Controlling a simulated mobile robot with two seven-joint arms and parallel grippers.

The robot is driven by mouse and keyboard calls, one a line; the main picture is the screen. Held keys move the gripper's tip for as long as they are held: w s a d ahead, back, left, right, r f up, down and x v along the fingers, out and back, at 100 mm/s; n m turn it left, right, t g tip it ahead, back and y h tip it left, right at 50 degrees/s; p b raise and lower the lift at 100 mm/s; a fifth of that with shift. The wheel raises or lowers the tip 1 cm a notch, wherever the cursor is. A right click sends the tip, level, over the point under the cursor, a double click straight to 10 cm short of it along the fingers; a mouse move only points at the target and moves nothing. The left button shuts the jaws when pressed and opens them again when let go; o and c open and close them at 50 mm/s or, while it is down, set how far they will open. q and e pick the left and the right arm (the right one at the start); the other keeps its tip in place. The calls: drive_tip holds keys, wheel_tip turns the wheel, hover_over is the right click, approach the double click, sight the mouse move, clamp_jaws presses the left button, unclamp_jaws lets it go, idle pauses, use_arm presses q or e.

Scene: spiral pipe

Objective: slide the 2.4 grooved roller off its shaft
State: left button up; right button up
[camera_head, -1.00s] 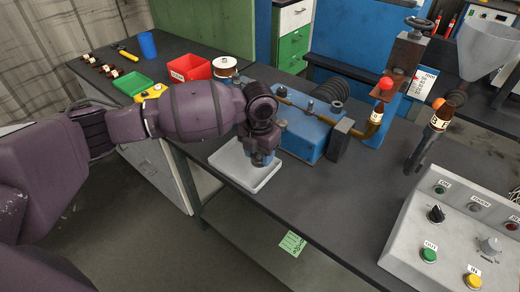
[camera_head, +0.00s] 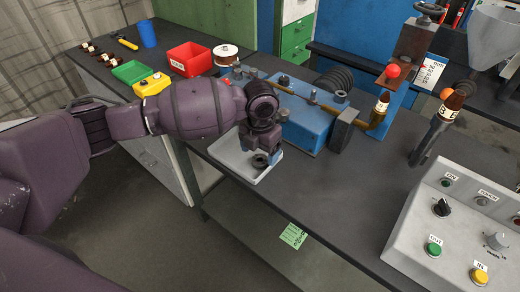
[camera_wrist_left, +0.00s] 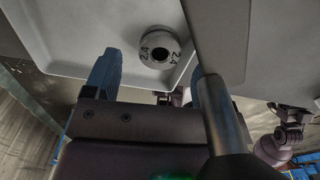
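The 2.4 grooved roller (camera_wrist_left: 160,47), a small pale ring with a dark bore and "2.4" marks, lies in the white tray (camera_wrist_left: 75,20) in the left wrist view. In the head view a dark ring that looks like this roller (camera_head: 261,160) is in the tray (camera_head: 228,158), partly behind my gripper. My left gripper (camera_head: 264,147) is over the tray. In the left wrist view its blue fingers (camera_wrist_left: 153,66) are apart with nothing between them, and the roller is just beyond the tips. The roller is off any shaft.
A metal rod (camera_wrist_left: 216,115) runs close to the right finger. A red bin (camera_head: 190,58) and green tray (camera_head: 130,71) stand behind. The control box (camera_head: 452,225) is at right.

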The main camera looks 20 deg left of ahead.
use_arm(q)
wheel_tip(320, 180, up, 11)
drive_tip(key=p, duration=0.1)
drive_tip(key=shift+p, duration=0.3)
drive_tip(key=shift+f, duration=0.1)
idle(0.4)
